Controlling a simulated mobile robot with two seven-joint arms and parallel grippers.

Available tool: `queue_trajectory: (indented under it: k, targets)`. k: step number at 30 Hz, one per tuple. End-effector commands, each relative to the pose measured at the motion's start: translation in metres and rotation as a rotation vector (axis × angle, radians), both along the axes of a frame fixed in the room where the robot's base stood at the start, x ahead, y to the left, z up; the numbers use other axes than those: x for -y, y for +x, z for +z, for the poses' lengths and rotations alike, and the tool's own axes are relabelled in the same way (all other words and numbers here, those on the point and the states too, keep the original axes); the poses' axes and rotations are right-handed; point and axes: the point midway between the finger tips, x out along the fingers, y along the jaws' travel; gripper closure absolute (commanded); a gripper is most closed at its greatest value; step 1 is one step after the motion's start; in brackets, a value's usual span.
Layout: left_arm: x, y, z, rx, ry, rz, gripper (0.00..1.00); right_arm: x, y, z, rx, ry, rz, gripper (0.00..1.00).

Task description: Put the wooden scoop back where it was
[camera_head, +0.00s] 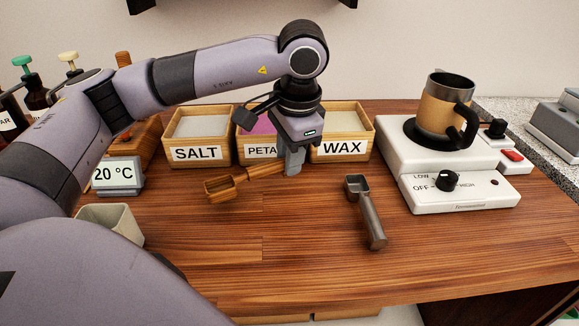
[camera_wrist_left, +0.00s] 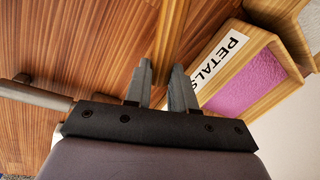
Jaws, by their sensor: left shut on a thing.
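The wooden scoop (camera_head: 223,188) is in front of the salt and petals boxes, its bowl pointing left and its handle running right to my left gripper (camera_head: 292,168). The gripper points down and is shut on the handle end. In the left wrist view, my left gripper (camera_wrist_left: 162,75) has the wooden handle (camera_wrist_left: 168,38) between its two fingers; the scoop's bowl is not clearly seen there. I cannot tell whether the scoop touches the table. A grey metal scoop (camera_head: 370,218) lies to the right on the table. My right gripper is not in view.
Behind the gripper are the salt box (camera_head: 200,128), petals box (camera_head: 262,155) and wax box (camera_head: 343,125). A white hot plate (camera_head: 440,195) with a mug (camera_head: 440,108) stands right. The table's front middle is clear.

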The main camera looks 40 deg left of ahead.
Motion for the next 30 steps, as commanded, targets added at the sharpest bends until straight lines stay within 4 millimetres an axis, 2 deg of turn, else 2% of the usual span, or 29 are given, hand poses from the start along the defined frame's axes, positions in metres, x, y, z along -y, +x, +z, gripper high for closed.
queue_trajectory:
  k: [1,5,16,17,18,19,30]
  targets:
    - [-0.001,0.000,-0.010,-0.003,0.002,0.002,1.00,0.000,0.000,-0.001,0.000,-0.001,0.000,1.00]
    - [0.000,0.000,-0.026,-0.002,0.001,0.001,1.00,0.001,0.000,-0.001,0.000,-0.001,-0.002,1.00]
    - [0.000,0.000,-0.031,-0.001,0.000,0.001,1.00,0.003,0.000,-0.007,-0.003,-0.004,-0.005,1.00]
    - [0.000,0.000,-0.029,0.000,0.000,0.001,0.66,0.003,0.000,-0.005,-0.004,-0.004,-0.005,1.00]
    - [0.000,0.000,-0.029,0.000,0.000,0.001,0.53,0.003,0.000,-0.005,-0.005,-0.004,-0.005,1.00]
    - [0.000,0.000,-0.029,0.000,0.000,0.001,0.50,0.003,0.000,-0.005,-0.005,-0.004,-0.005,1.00]
    - [0.000,0.000,-0.024,0.000,0.000,0.001,0.50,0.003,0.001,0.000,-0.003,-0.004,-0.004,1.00]
